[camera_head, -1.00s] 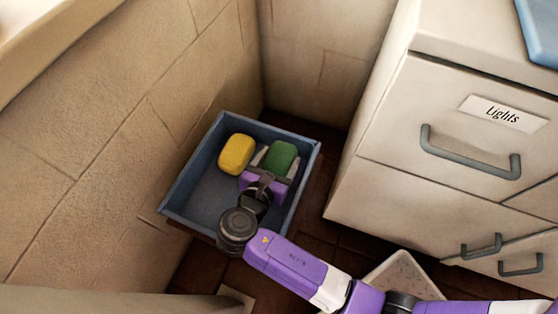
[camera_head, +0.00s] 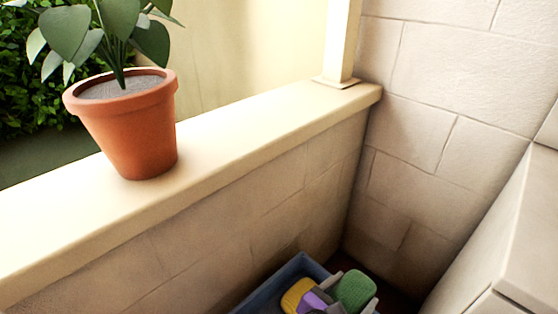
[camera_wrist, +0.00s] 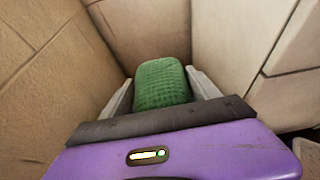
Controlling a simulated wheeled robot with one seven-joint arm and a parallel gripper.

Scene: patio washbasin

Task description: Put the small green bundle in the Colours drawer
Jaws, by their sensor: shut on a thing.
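The small green bundle (camera_head: 353,289) shows at the bottom of the head view, above or near the blue bin. In the wrist view the green bundle (camera_wrist: 161,84) sits between the two grey fingers of my gripper (camera_wrist: 162,88), which is shut on it. My gripper (camera_head: 349,294) also shows at the bottom edge of the head view. A yellow bundle (camera_head: 296,294) lies in the blue bin (camera_head: 271,282). The Colours drawer is not in view; no drawer label shows now.
A plant in a terracotta pot (camera_head: 134,125) stands on the cream ledge (camera_head: 235,140). A stone wall (camera_head: 460,130) rises at the back right. A pale cabinet (camera_head: 500,245) stands at the right edge, close to the bin.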

